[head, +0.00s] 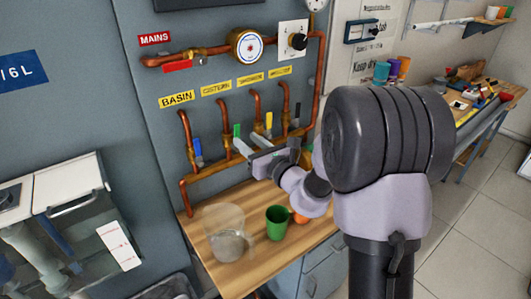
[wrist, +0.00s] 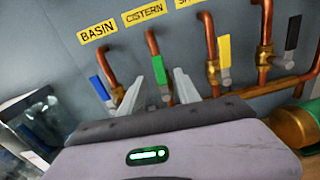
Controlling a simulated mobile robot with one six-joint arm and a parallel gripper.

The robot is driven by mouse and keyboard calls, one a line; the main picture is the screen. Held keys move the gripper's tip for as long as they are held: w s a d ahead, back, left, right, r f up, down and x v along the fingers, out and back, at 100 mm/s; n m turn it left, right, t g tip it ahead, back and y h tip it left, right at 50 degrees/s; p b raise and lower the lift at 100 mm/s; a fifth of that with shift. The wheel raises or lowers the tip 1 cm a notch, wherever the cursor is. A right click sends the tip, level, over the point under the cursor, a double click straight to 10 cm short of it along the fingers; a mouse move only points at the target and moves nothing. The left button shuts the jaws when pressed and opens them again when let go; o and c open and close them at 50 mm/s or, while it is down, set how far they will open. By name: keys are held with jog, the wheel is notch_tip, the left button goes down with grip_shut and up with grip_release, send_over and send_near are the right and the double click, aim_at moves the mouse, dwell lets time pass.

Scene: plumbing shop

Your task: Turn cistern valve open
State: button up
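The cistern valve has a green lever (head: 237,131) under the yellow CISTERN label (head: 216,88). In the wrist view its green lever (wrist: 159,69) points up, roughly along its copper pipe. My gripper (head: 243,147) reaches toward the pipe board from the right, its fingers just below the green lever. In the wrist view my gripper (wrist: 161,84) is open, with one finger on each side of the lower part of the lever in the picture. I cannot tell whether either finger touches it. The lever's lower end is partly hidden by my gripper.
The blue basin lever (wrist: 99,88) stands close on the left, the yellow lever (wrist: 224,50) on the right, and a black lever (wrist: 292,32) beyond it. Below, a wooden bench (head: 228,276) carries a clear container (head: 224,233) and a green mug (head: 277,222).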

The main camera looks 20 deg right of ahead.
jog(key=v, duration=1.1)
jog(key=shift+p, duration=0.45)
jog(key=shift+s+r, duration=0.1)
